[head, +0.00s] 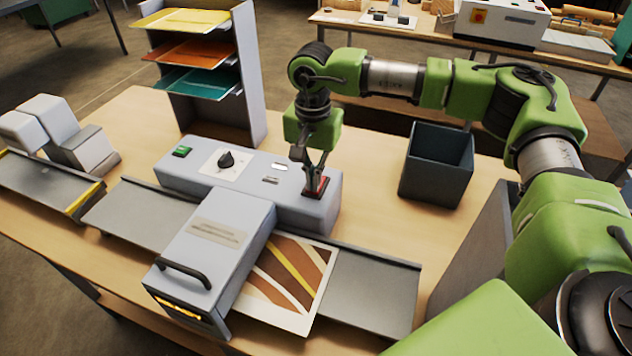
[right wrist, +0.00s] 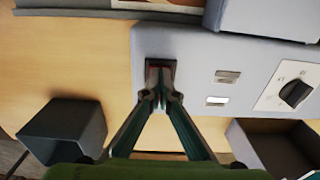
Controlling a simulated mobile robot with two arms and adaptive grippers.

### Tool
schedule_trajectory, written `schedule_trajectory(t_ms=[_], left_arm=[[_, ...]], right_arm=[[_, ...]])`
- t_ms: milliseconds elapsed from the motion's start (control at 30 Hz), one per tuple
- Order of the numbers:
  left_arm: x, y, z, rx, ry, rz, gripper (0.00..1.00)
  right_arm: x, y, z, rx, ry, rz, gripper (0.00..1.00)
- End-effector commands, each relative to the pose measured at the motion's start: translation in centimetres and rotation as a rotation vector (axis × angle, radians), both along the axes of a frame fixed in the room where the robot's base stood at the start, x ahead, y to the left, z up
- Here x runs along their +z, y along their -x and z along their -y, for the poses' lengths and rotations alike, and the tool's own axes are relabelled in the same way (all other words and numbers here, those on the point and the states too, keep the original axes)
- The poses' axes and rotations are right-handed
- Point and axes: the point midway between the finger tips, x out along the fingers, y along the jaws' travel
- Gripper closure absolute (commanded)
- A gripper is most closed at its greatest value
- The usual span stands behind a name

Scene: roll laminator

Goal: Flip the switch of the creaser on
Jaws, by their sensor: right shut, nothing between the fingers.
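The creaser (head: 215,240) is a grey machine on the wooden table, with a black handle on its front cover. Its control panel carries a green button (head: 182,151), a black rotary knob (head: 226,159) and a red switch (head: 319,187) at the right end. My right gripper (head: 313,184) is shut and empty, with its fingertips at the red switch. In the right wrist view the fingertips (right wrist: 160,94) cover most of the switch (right wrist: 155,64); I cannot tell which way it is set. My left gripper is not in view.
A printed sheet (head: 293,283) lies under the creaser's cover on the grey feed table (head: 375,290). A dark open bin (head: 437,165) stands to the right. A rack with coloured trays (head: 200,50) stands behind. Another grey device (head: 65,135) is at the left.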

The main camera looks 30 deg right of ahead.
Motion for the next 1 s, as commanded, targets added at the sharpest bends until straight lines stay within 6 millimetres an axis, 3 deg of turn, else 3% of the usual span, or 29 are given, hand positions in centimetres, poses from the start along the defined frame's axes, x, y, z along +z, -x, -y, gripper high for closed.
schedule_trajectory(t_ms=[267, 1000], left_arm=[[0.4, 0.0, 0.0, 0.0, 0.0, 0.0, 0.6], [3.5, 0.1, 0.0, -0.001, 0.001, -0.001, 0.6]], right_arm=[[0.7, 0.0, 0.0, -0.001, 0.0, 0.0, 1.0], [6.7, 0.0, 0.0, 0.0, -0.001, 0.001, 1.0]])
